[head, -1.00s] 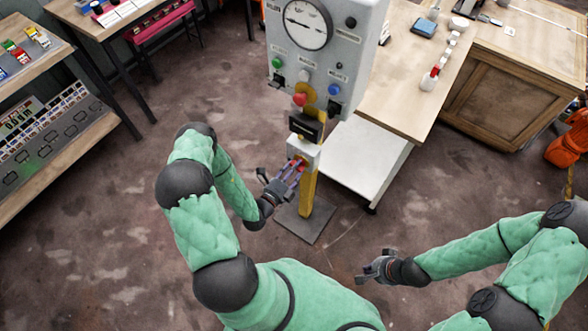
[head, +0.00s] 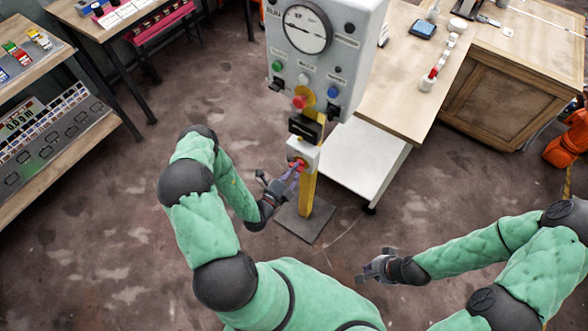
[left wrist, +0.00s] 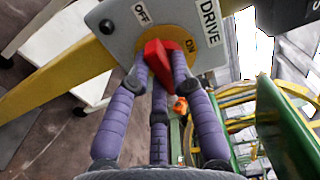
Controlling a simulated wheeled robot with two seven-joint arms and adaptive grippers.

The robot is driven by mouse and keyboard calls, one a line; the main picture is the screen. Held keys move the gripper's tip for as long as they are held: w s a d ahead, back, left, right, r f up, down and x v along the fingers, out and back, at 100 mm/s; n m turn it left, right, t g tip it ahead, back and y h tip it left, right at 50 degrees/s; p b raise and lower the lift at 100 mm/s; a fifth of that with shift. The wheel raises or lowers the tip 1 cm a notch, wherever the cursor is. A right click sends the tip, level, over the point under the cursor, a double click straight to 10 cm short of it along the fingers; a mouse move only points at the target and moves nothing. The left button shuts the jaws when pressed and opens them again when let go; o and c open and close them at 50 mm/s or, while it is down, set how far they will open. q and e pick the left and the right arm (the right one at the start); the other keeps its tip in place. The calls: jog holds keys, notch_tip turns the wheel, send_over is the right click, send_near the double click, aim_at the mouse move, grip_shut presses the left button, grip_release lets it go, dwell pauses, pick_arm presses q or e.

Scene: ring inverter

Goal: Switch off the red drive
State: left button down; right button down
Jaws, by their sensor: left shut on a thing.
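The red switch knob (left wrist: 162,62) sits on a grey plate (left wrist: 112,22) in the left wrist view. The plate carries the words OFF, ON and DRIVE. In the head view the knob is on a small white box (head: 303,151) on the yellow post, below the gauge panel. My left gripper (head: 292,173) is at the front of this box, its purple fingers (left wrist: 160,85) shut around the knob. The fingers partly hide the knob, and I cannot tell exactly which mark it points at. My right gripper (head: 374,268) is empty, away from the post, its fingers hard to make out.
The gauge panel (head: 345,60) with several buttons is above the box. A wooden workbench (head: 400,100) and a white shelf (head: 365,160) stand just right of the post. Shelving (head: 60,165) is at the far left. The floor around the post's base plate (head: 305,225) is clear.

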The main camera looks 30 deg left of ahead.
pick_arm(q)
jog(key=c, duration=1.1)
grip_release()
jog(key=s, duration=1.2)
jog(key=shift+a, duration=0.45)
jog(key=shift+d, duration=0.1)
